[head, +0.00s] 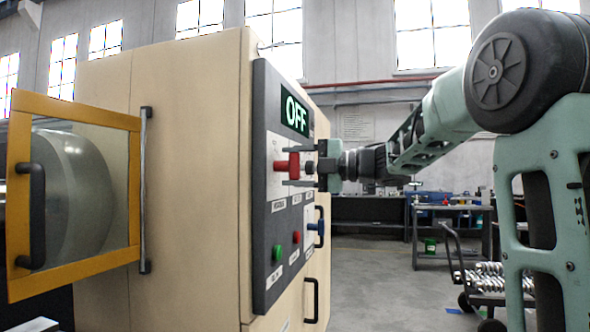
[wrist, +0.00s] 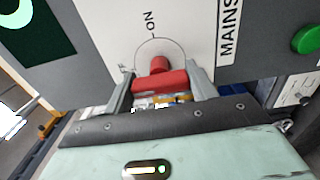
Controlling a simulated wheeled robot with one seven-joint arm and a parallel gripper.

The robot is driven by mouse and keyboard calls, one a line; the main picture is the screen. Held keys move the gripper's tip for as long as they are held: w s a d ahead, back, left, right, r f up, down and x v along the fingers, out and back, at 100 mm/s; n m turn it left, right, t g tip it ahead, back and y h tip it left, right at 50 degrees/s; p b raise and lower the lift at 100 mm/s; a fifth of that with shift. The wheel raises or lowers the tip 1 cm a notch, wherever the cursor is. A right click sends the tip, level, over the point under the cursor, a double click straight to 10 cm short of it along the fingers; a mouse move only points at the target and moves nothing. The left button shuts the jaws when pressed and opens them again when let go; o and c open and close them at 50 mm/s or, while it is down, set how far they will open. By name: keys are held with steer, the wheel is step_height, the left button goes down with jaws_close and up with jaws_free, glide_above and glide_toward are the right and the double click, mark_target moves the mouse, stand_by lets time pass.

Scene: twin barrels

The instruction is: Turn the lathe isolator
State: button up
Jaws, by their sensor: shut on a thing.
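A red rotary handle (head: 288,165) sits on a white plate on the lathe's dark control panel; it also shows in the wrist view (wrist: 160,80). Its plate has a circle marked ON, and part of a second mark, probably OFF. A cut-off label reading MAINS (wrist: 230,30) is beside it. My gripper (head: 297,166) reaches in from the right, its two fingers on either side of the handle and shut on it. In the wrist view the red bar spans between the fingertips (wrist: 160,88). The display (head: 296,113) above reads OFF.
A yellow-framed clear guard (head: 75,270) is at left. A trolley (head: 487,283) and workbenches stand behind; the floor between is open.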

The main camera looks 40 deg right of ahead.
steer(key=o, duration=1)
steer(key=b+v, duration=0.1)
steer(key=v, duration=1.6)
steer(key=shift+s+d+f, duration=0.1)
steer(key=shift+s+d, duration=0.05)
steer(key=shift+s, duration=0.05)
steer(key=shift+w, duration=0.15)
